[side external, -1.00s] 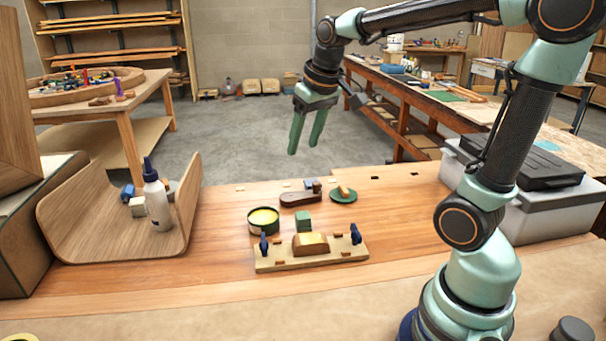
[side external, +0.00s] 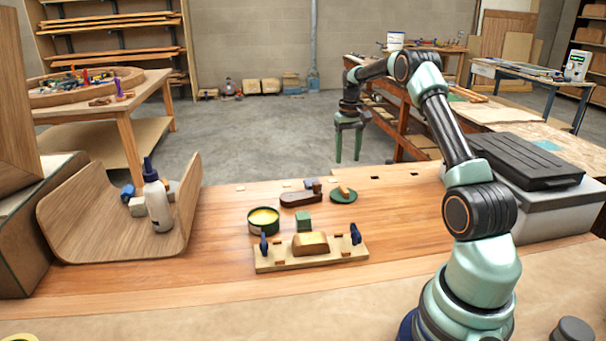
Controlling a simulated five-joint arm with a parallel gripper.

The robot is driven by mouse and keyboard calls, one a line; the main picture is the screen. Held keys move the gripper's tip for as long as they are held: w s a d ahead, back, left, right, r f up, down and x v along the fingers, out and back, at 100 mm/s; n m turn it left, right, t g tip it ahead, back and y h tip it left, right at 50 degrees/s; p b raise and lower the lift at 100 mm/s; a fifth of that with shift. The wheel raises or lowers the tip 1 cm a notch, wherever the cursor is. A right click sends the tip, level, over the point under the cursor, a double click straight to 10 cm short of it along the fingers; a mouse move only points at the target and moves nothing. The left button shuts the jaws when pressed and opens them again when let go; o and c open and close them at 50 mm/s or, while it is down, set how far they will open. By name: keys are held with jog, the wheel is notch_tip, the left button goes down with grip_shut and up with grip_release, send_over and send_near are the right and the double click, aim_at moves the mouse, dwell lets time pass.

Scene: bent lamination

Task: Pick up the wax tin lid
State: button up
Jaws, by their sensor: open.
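The wax tin lid (side external: 336,199) is a flat green disc on the wooden bench, with a small orange-brown piece lying on it. The open wax tin (side external: 263,228), dark green with yellow wax inside, stands to its left. My gripper (side external: 348,159) points down with its two green fingers apart and nothing between them. In the picture its fingertips are just above the lid, clear of it. How far they are in depth from the lid I cannot tell.
A dark brown sanding block or plane (side external: 298,200) lies left of the lid. A white bottle (side external: 158,205) stands in a bent wood piece (side external: 100,235). Bench right of the lid is clear.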

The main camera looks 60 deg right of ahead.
aim_at(346, 191)
notch_tip(346, 191, down, 12)
jog(key=shift+s+f, duration=0.1)
jog(key=shift+s, duration=0.05)
dwell(0.5)
grip_shut()
